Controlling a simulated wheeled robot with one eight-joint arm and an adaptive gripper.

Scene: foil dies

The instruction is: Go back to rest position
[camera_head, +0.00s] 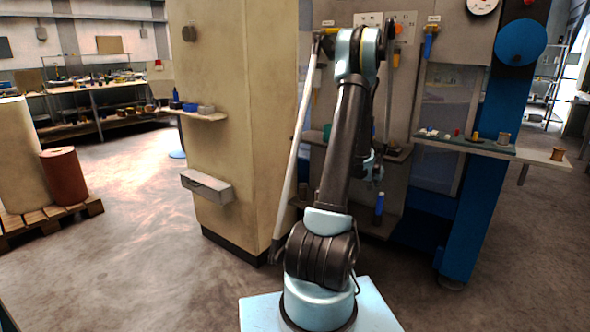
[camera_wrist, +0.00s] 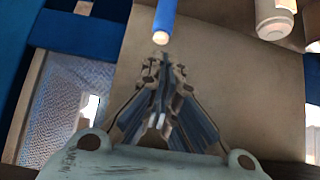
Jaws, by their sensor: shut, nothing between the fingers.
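My gripper (camera_wrist: 161,66) is in the lower middle of the wrist view. Its fingers are closed together with nothing between them. A blue cylinder with a pale end (camera_wrist: 165,18) is just beyond the fingertips in that view. I cannot tell the exact gap. In the head view my arm rises from its pale blue base and bends at the top.
A shelf with small parts (camera_head: 465,146) juts out at right, before a blue machine column (camera_head: 487,190). A beige cabinet (camera_head: 225,120) stands left of my arm.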

